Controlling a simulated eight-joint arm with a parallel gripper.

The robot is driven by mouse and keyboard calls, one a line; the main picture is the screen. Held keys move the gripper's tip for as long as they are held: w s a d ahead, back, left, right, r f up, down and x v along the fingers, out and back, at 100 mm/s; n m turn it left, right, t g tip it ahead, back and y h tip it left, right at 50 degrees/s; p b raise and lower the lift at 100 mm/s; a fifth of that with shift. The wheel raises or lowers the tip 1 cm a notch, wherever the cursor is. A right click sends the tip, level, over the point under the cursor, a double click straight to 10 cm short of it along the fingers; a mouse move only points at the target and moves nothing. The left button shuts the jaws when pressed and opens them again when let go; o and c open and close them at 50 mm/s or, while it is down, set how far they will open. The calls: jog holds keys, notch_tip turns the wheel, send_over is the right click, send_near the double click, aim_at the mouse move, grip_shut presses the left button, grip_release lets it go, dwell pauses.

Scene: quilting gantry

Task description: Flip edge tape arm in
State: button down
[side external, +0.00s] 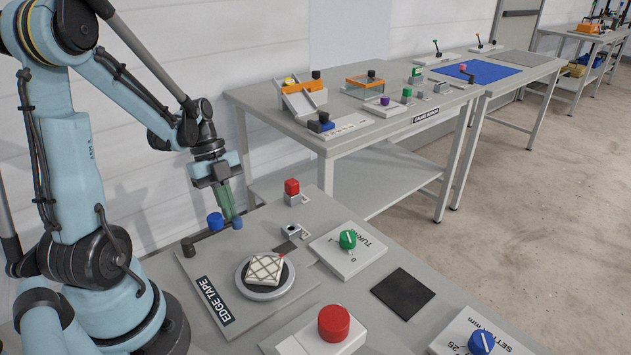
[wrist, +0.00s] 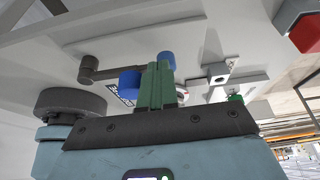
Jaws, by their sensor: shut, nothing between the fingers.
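The edge tape arm (side external: 202,236) is a short dark bar on a pivot at the back left of the EDGE TAPE plate (side external: 190,270). It carries a blue knob (side external: 215,221), and a second small blue part shows near my fingertips. My gripper (side external: 230,214) has green fingers, shut and empty, pointing down beside the blue knob. In the wrist view the fingers (wrist: 158,68) stand between two blue parts, with the dark arm (wrist: 105,73) behind. I cannot tell whether they touch. A round turntable (side external: 243,289) holds a pale quilted square (side external: 265,270) in front of the arm.
A red block on a grey holder (side external: 292,192) stands behind right. A small grey clamp block (side external: 293,232), a green TURN knob (side external: 348,239), a red button (side external: 334,323), a dark pad (side external: 403,293) and a blue dial (side external: 481,342) share the bench. Another bench stands behind.

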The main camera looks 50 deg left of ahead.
jog(key=shift+d, duration=2.05)
jog(key=shift+s+d, duration=0.2)
jog(key=shift+d, duration=0.3)
jog(key=shift+s+d, duration=0.2)
jog(key=shift+d, duration=0.25)
jog(key=shift+s+d, duration=0.5)
jog(key=shift+d, duration=0.35)
jog(key=shift+w+a, duration=0.35)
jog(key=shift+w, duration=0.05)
jog(key=shift+w+a+r, duration=0.1)
jog(key=shift+w+a, duration=0.95)
jog(key=shift+w, duration=0.15)
notch_tip(320, 180, up, 9)
jog(key=w+a, duration=0.2)
jog(key=shift+w+a, duration=0.15)
jog(key=shift+a, duration=0.05)
